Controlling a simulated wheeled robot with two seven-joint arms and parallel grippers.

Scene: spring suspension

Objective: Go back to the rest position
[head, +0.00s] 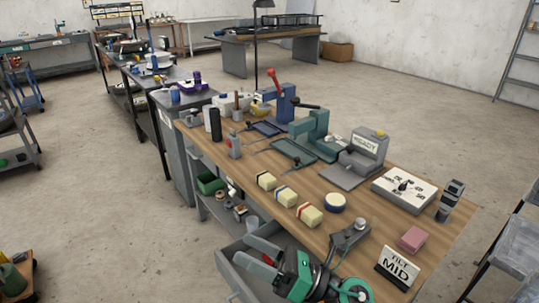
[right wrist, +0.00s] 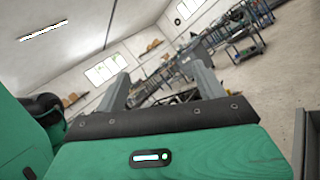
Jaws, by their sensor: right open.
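My right gripper (head: 243,250) is at the bottom of the head view, beside the near edge of the wooden workbench (head: 450,238). Its two grey fingers point left and stand apart, with nothing between them. The right wrist view also shows the open gripper (right wrist: 162,75), with the room's walls, windows and far benches behind it. My left gripper does not show in either view.
An open grey drawer (head: 228,278) lies under the right gripper. Near it on the bench are a "TILT MID" sign (head: 397,267), a pink block (head: 412,239) and several cream blocks (head: 309,215). Teal and blue presses stand farther back.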

